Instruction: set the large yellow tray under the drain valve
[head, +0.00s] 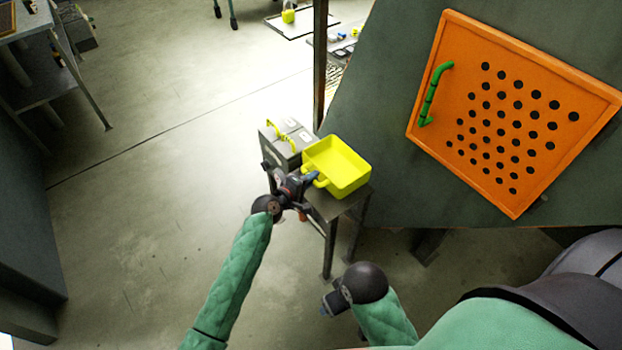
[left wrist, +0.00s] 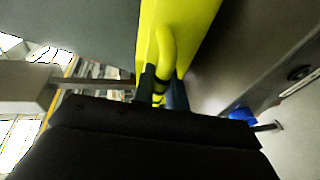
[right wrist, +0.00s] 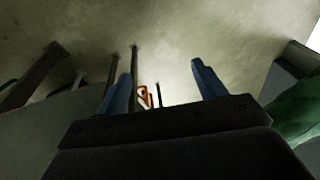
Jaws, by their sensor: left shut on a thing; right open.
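The large yellow tray (head: 345,174) sits at a small metal table (head: 331,207), its open side up; I cannot tell whether it rests on the top or is held just above it. My left gripper (head: 314,178) is shut on the handle at the tray's near left side. The yellow handle (left wrist: 165,50) also shows between the fingers in the left wrist view. I cannot make out the drain valve.
A grey toolbox (head: 284,140) with a yellow handle stands just behind the tray. A large grey machine with an orange perforated panel (head: 510,115) and green handle fills the right. A metal post (head: 320,60) rises behind the table.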

